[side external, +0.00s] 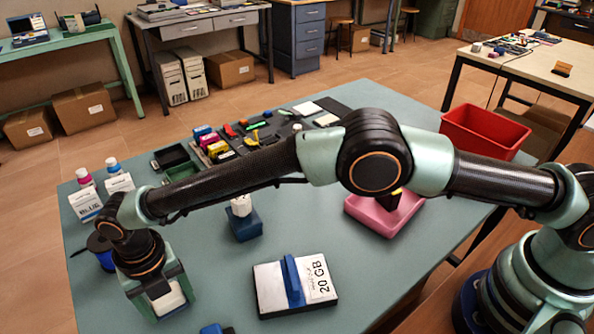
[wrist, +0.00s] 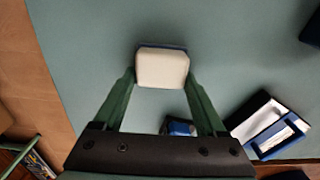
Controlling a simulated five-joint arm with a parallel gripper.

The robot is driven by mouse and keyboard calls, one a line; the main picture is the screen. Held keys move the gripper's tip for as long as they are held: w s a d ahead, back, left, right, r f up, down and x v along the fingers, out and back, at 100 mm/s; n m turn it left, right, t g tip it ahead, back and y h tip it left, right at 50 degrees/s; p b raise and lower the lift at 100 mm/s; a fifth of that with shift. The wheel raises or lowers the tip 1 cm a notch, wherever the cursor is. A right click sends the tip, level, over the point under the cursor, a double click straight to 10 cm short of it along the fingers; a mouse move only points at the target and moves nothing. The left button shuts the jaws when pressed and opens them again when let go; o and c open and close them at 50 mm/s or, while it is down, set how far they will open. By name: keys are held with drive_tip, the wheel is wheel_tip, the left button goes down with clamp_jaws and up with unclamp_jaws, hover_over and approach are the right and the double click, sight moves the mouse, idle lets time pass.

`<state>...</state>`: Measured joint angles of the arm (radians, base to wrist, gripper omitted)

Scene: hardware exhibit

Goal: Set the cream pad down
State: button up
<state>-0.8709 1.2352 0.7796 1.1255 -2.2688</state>
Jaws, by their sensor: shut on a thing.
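My gripper (side external: 166,298) points down at the near left of the green table. Its two green fingers (wrist: 161,78) are shut on the cream pad (wrist: 161,69), one on each side. The pad is a small block with rounded corners, and a dark blue edge shows along its far side in the wrist view. In the side view the pad (side external: 170,303) shows pale between the fingers, close to the table top. I cannot tell whether its underside touches the table.
A white-topped block with a blue bar and a "20 GB" label (side external: 318,279) lies right of my gripper. A blue spool (side external: 100,249) stands behind it. A blue block with a white knob (side external: 243,222), a pink tray (side external: 378,216) and a red bin (side external: 484,130) are farther right.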

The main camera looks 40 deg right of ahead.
drive_tip(key=shift+f, duration=0.15)
drive_tip(key=o, duration=1.4)
